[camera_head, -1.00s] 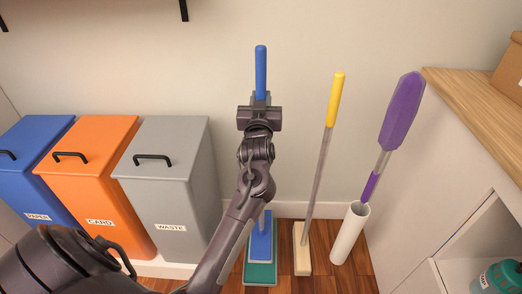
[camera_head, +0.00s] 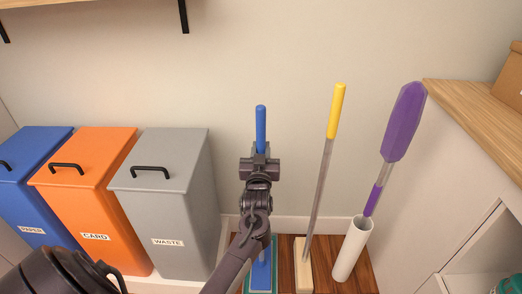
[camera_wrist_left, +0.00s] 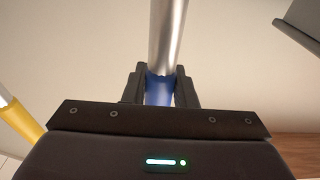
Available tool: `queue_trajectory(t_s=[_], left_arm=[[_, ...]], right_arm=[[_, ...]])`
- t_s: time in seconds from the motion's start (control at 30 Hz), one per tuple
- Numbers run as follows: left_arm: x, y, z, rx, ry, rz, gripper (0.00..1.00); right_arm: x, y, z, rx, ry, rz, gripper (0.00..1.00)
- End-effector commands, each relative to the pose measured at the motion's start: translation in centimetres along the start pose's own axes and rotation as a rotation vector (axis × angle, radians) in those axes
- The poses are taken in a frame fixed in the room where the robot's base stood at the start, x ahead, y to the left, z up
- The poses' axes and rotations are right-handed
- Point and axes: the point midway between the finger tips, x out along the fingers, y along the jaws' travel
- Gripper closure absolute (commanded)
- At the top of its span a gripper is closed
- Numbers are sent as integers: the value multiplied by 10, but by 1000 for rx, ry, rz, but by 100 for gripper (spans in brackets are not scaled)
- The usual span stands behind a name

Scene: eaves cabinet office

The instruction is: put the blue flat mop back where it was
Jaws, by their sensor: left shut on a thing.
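The blue flat mop stands about upright against the pale wall, with its blue handle end (camera_head: 261,128) sticking up above my left gripper (camera_head: 260,167). My left gripper is shut on the mop's blue grip, which shows between the fingers in the left wrist view (camera_wrist_left: 159,90), with the silver pole (camera_wrist_left: 167,35) running on from it. The blue mop head (camera_head: 262,275) is low, over a teal base (camera_head: 274,255) on the floor. My forearm hides much of the pole and head. I cannot tell whether the head touches the base. My right gripper is out of view.
A yellow-handled broom (camera_head: 336,112) stands close to the right. Beyond it a purple duster (camera_head: 403,122) sits in a white tube (camera_head: 351,250). A grey waste bin (camera_head: 165,200) is on the left, beside an orange bin (camera_head: 85,195). A cabinet (camera_head: 450,170) bounds the right.

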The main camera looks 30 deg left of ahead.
Motion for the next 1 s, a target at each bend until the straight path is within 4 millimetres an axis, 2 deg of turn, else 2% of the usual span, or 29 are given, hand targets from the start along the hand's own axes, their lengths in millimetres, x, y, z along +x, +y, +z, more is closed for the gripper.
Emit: queue_trajectory(t_s=[0.17, 0.2, 0.37, 0.67, 0.73, 0.87, 1.0], left_arm=[[0, 0, 0, -1, 4, 0, 100], [0, 0, 1, 0, 0, 0, 73], [0, 0, 1, 0, 0, 0, 53], [0, 0, -2, 0, 1, 0, 53], [-6, 0, 0, 0, -2, 1, 53], [-26, 0, 0, 0, -4, 1, 53], [-57, 0, 0, 0, -5, 1, 53]], right_arm=[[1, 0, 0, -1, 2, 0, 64], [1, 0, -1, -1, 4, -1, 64], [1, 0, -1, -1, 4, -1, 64], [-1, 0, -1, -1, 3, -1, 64], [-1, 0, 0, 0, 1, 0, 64], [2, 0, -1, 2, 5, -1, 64], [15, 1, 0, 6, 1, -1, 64]])
